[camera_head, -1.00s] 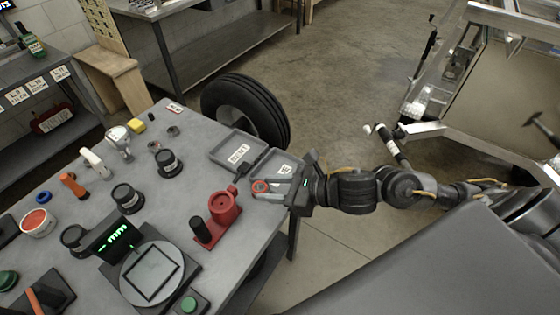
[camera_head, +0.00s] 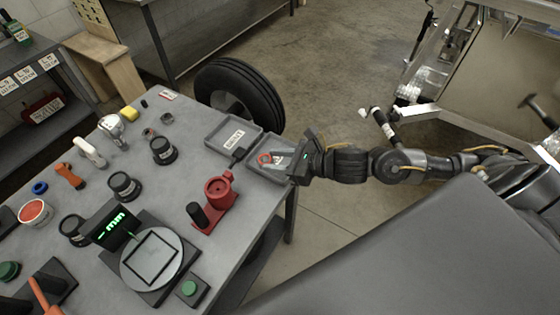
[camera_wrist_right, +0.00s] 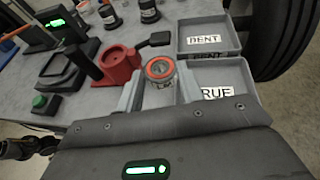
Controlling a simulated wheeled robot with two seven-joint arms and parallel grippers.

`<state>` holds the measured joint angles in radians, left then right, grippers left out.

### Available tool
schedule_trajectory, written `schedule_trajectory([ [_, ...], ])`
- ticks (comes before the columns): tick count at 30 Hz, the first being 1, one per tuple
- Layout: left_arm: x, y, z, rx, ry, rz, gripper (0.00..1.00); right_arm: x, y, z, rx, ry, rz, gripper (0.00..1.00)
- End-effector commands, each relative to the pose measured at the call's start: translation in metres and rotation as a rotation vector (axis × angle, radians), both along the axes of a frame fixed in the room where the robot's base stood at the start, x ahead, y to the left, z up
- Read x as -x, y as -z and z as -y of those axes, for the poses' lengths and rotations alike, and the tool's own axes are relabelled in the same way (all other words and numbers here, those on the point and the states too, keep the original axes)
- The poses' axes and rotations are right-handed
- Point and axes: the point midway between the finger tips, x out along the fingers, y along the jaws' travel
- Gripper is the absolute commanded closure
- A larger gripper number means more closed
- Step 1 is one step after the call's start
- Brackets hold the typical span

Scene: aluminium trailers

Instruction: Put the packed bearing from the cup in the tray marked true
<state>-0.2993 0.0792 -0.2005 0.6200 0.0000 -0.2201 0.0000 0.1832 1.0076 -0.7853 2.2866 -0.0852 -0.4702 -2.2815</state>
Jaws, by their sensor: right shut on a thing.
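The packed bearing (camera_head: 264,158) shows as a small round piece with a red-orange ring. It also shows in the right wrist view (camera_wrist_right: 160,69). My right gripper (camera_head: 268,160) is shut on it, with one finger on each side (camera_wrist_right: 160,88). The gripper holds it over the left part of the grey tray marked TRUE (camera_wrist_right: 246,75); its height above the tray floor is hard to tell. That tray shows around the gripper in the head view (camera_head: 258,174). The red cup (camera_head: 219,186) on its stand looks empty, left of the gripper. My left gripper is out of view.
A grey tray marked DENT (camera_head: 215,142) adjoins the TRUE tray. A dark paddle-shaped piece (camera_wrist_right: 155,40) lies between cup and trays. A gauge with a round plate (camera_head: 152,262) and several dark weights (camera_head: 163,150) stand left. The table's right edge is close to the gripper.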

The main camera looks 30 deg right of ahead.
Motion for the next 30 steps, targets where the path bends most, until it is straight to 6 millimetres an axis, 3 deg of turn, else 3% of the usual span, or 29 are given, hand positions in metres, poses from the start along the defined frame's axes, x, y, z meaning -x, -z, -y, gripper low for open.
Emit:
schedule_trajectory([
  [1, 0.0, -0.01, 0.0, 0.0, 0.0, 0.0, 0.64, -0.011, 0.001, 0.009, 0.003, 0.005, -0.001, 1.0],
  [9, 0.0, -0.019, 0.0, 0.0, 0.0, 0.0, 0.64, -0.037, 0.048, 0.027, -0.001, 0.001, -0.001, 1.0],
  [18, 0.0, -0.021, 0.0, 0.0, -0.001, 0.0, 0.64, -0.044, 0.059, 0.032, -0.001, -0.001, 0.001, 1.0],
  [24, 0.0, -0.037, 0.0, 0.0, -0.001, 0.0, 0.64, -0.046, 0.082, 0.033, -0.002, 0.001, -0.003, 1.0],
  [30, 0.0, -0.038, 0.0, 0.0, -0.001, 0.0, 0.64, -0.046, 0.093, 0.033, -0.002, -0.001, 0.001, 1.0],
])
